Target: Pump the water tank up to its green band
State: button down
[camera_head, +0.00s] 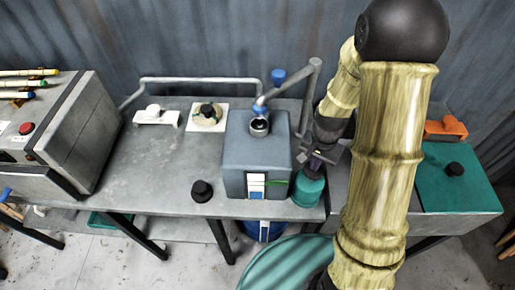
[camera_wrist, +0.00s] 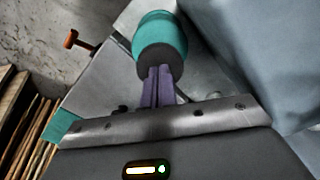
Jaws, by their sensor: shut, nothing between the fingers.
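The water tank (camera_head: 255,150) is a blue-grey box at the middle of the bench. Its front has a white and blue gauge strip (camera_head: 256,186) with a green mark (camera_head: 278,181) at its right. A teal cylinder (camera_head: 308,191) with a dark top stands just right of the tank, probably the pump. It also shows in the wrist view (camera_wrist: 162,33), its dark end toward me. My gripper (camera_head: 316,164) is shut and empty, its purple fingers (camera_wrist: 158,72) pointing at the dark top. I cannot tell whether they touch it.
A grey pipe (camera_head: 313,95) rises behind the tank and reaches over its top. A black knob (camera_head: 202,191) sits at the bench's front edge. A teal box (camera_head: 455,180) stands at the right, a grey machine (camera_head: 60,135) at the left.

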jog(key=shift+f+b, duration=0.85)
jog(key=shift+f, duration=0.5)
notch_tip(320, 180, up, 7)
jog(key=p, duration=0.5)
jog(key=shift+f+p, duration=0.2)
jog(key=shift+p, duration=0.1)
jog(key=shift+f, duration=0.1)
jog(key=shift+f+b, duration=2.55)
jog(key=shift+f, duration=0.7)
notch_tip(320, 180, up, 7)
jog(key=p, duration=0.5)
jog(key=shift+f+p, duration=0.15)
jog(key=shift+p, duration=0.2)
jog(key=shift+f, duration=0.15)
